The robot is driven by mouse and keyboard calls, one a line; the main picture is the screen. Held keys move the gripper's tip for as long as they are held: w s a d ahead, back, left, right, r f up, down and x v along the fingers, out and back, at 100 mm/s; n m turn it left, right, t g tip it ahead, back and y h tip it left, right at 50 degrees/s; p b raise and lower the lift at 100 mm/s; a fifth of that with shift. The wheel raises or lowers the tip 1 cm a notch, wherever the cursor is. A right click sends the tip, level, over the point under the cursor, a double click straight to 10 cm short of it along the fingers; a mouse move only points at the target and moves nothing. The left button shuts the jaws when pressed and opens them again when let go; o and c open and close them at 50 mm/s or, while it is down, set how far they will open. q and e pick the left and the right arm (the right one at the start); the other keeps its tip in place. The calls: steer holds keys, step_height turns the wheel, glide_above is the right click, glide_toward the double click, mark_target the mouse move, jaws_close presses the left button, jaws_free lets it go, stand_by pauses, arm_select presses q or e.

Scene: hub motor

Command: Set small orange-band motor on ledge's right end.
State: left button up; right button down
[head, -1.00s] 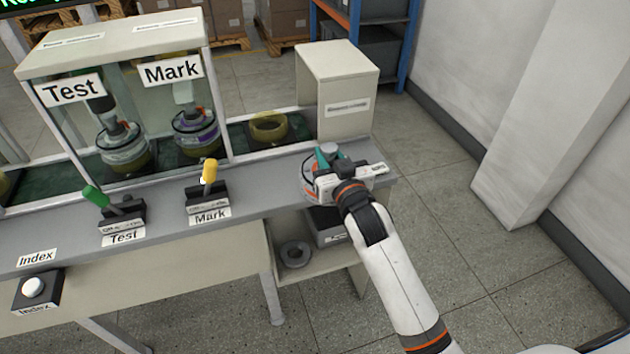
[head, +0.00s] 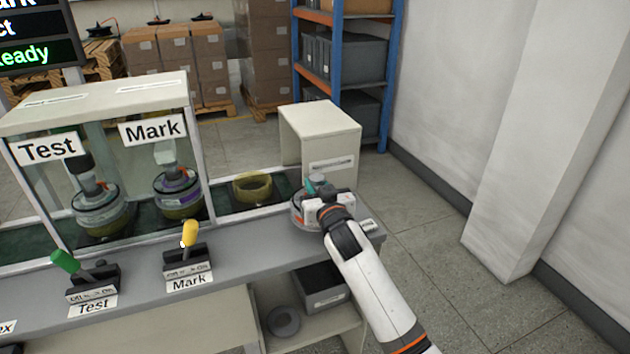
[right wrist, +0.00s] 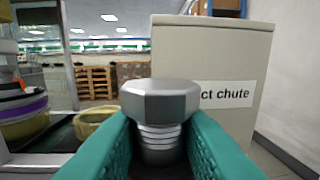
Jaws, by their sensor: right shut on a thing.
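My right gripper (head: 317,186), with teal fingers, is shut on the silver bolt-like shaft of a small motor (head: 299,212). The shaft's hexagonal head (right wrist: 160,102) stands upright between the fingers in the right wrist view. A thin orange-red band shows on the motor's left side in the head view; the gripper hides much of the rest. The motor is over the right end of the grey ledge (head: 240,251), in front of the cream chute box. I cannot tell whether it touches the ledge. My left gripper is not in view.
The chute box (head: 335,150) stands close behind the gripper. A yellowish ring-shaped nest (head: 252,187) is to the left. The yellow Mark lever (head: 190,234) and green Test lever (head: 66,262) stand on the ledge. A grey bin (head: 322,288) and a ring (head: 283,322) are on the shelf below.

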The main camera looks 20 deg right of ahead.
steer(key=shift+f, duration=1.8)
steer(key=c, duration=1.6)
jaws_free()
steer(key=shift+f, duration=0.25)
steer(key=o, duration=0.8)
steer(key=shift+s, duration=0.1)
